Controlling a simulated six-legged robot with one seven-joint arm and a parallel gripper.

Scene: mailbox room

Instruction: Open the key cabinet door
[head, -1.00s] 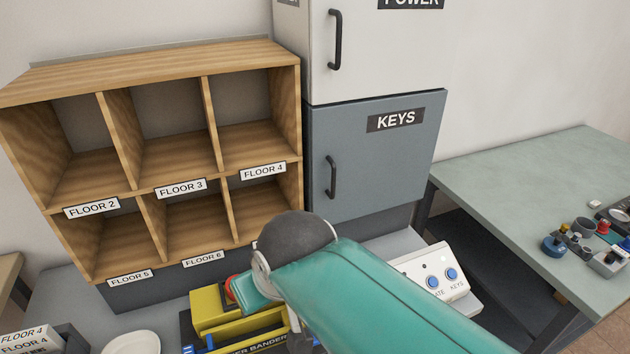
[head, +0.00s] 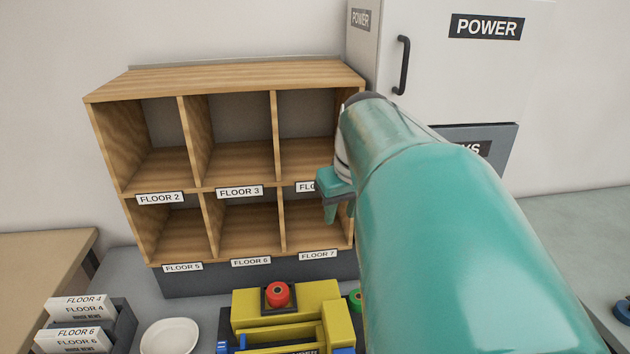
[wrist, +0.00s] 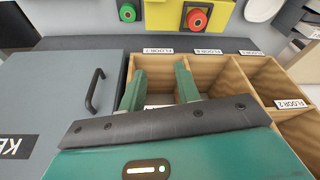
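The grey key cabinet (head: 505,142) sits below the white power cabinet in the head view, mostly hidden behind my arm; only its upper right corner and part of its label show. In the wrist view the key cabinet door (wrist: 50,95) is on the left, seen upside down, and looks shut. Its black bar handle (wrist: 94,90) shows there, left of my gripper and apart from it. My gripper (wrist: 160,82) is open and empty, its two green fingers apart in front of the wooden pigeonholes. In the head view my gripper (head: 330,198) is partly hidden.
The wooden pigeonhole shelf (head: 225,70) stands left of the cabinets. The power cabinet (head: 440,90) has its own handle (head: 401,65). Below are a yellow machine (head: 318,297) with a red button (head: 277,294), a white plate (head: 169,337) and a mail holder (head: 123,325).

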